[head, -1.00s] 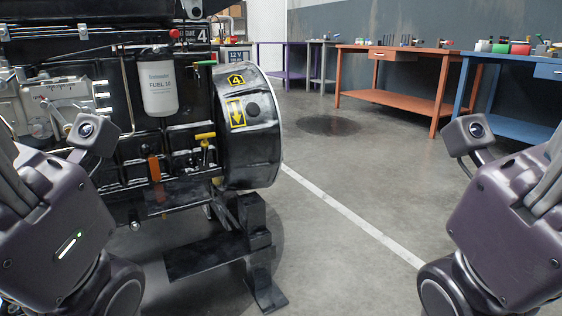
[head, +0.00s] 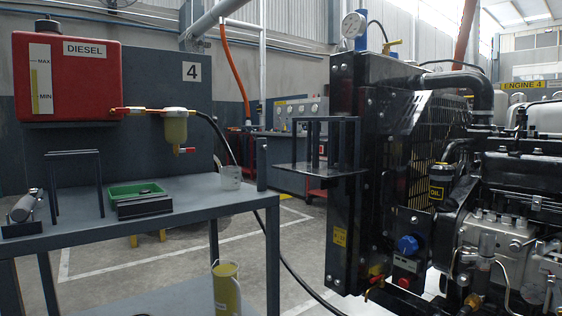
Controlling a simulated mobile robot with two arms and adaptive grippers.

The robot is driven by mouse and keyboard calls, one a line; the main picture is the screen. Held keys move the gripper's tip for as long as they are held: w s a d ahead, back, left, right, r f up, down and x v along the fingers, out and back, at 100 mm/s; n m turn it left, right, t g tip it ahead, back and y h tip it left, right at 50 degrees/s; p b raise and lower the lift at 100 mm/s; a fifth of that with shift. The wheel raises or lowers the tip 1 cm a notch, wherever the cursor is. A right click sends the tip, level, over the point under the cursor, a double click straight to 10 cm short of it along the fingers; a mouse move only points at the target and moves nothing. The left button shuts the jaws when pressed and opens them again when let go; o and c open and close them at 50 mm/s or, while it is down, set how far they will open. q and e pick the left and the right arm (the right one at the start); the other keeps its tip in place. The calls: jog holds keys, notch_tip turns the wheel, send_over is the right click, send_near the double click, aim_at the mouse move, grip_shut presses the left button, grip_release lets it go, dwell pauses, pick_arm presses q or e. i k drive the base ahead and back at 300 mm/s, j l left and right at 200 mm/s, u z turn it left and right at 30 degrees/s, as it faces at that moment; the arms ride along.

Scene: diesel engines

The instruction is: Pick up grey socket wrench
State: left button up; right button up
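No grey socket wrench can be made out for certain in the head view. A grey metallic cylinder-like object (head: 24,206) lies at the left end of the grey workbench (head: 205,194), leaning on a dark holder; I cannot tell what it is. A shallow green tray (head: 122,190) holds something small and dark, too small to identify. Neither of my grippers shows in the head view.
A red diesel tank (head: 75,90) and a fuel filter (head: 174,130) are above the workbench, which also bears a clear beaker (head: 230,177). The black engine radiator (head: 345,150) stands to the right. A yellow cylinder (head: 226,285) is on the lower shelf.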

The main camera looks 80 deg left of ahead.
aim_at(20, 213)
jog(key=l+u, duration=0.1)
jog(key=u, duration=1.45)
